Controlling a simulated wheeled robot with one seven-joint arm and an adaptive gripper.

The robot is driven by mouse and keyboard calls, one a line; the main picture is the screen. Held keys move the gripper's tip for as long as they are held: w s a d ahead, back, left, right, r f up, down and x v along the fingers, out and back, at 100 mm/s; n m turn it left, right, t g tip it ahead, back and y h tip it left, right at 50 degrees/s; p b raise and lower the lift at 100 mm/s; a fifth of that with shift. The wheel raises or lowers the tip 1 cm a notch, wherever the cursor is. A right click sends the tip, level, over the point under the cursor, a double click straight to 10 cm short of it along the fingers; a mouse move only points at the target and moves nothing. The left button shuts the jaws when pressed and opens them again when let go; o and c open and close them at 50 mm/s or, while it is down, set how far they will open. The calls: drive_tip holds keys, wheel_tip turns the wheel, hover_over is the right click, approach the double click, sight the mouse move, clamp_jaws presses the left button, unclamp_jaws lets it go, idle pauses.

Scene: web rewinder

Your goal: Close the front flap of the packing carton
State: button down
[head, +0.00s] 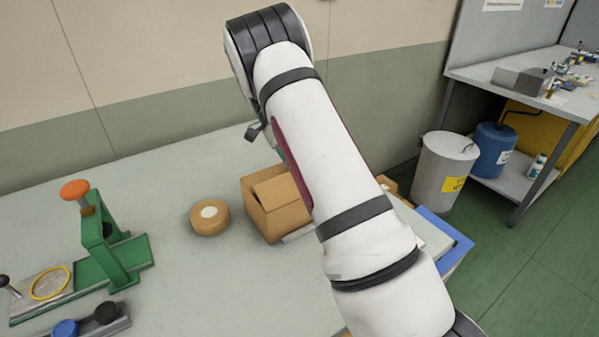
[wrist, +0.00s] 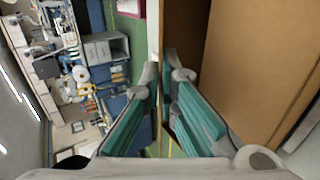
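The packing carton (head: 286,215) is a brown cardboard box on the grey table, partly hidden behind my arm in the head view. Part of its top shows, but I cannot tell which flap is the front one or how far it is folded. In the wrist view, brown cardboard panels of the carton (wrist: 265,50) fill the right side, close beyond my fingers. My gripper (wrist: 161,75) has teal-padded fingers with tips close together and only a thin gap between them. In the head view my arm mostly hides the gripper.
A roll of brown tape (head: 210,217) lies left of the carton. A green fixture with an orange knob (head: 103,240) stands farther left. A blue tray (head: 449,240) sits at the table's right edge. A grey bin (head: 443,172) and blue drum (head: 492,150) stand beyond.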

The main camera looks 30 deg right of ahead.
drive_tip(key=shift+f, duration=0.1)
idle(0.3)
drive_tip(key=c, duration=1.8)
unclamp_jaws()
drive_tip(key=shift+c, duration=0.2)
